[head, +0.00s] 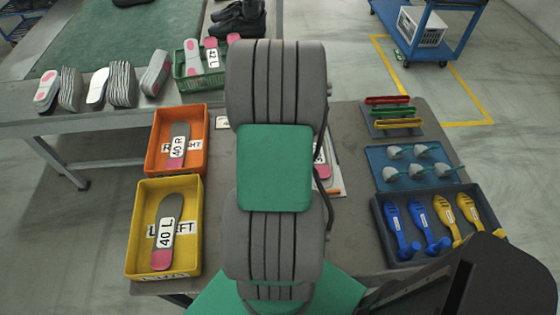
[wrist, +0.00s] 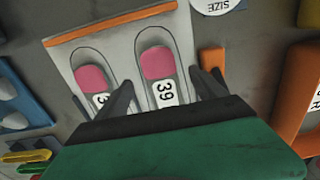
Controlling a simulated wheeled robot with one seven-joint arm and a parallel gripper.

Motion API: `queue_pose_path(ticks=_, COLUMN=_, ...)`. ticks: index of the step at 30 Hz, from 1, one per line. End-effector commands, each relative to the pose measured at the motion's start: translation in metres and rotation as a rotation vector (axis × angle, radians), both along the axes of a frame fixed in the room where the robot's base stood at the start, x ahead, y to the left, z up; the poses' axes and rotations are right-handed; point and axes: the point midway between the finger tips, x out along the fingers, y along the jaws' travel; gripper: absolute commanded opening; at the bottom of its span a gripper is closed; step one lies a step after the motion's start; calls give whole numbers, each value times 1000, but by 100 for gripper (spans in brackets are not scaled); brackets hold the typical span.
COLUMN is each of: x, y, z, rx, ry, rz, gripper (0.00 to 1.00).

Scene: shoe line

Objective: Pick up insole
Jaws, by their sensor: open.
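In the wrist view, two grey insoles with pink heel pads lie side by side in outlined spots on a pale board (wrist: 120,45) with an orange edge strip. The right insole (wrist: 158,65) has a white label reading 39. The left insole (wrist: 95,80) has a label partly hidden by a finger. My gripper (wrist: 170,84) is open and empty, its fingers to either side of the right insole's label. I cannot tell how high it is above the board. In the head view my arm hides the gripper and most of the board (head: 335,185).
An orange bin (head: 154,155) holds an insole marked 40 R. A yellow bin (head: 137,225) holds one marked 40 L. A green basket (head: 200,87) with insoles stands behind. Blue trays (head: 376,158) and a dark tray (head: 383,215) of tools stand right.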

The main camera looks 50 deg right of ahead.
Motion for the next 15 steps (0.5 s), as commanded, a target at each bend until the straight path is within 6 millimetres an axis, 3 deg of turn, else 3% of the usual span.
queue_pose_path(ticks=6, x=-1, y=1, z=-36, rx=2, ry=2, rz=1, gripper=80)
queue_pose_path(ticks=13, x=0, y=1, z=-41, rx=-1, ry=-1, rz=1, gripper=80)
queue_pose_path(ticks=15, x=0, y=1, z=-41, rx=-1, ry=-1, rz=1, gripper=76)
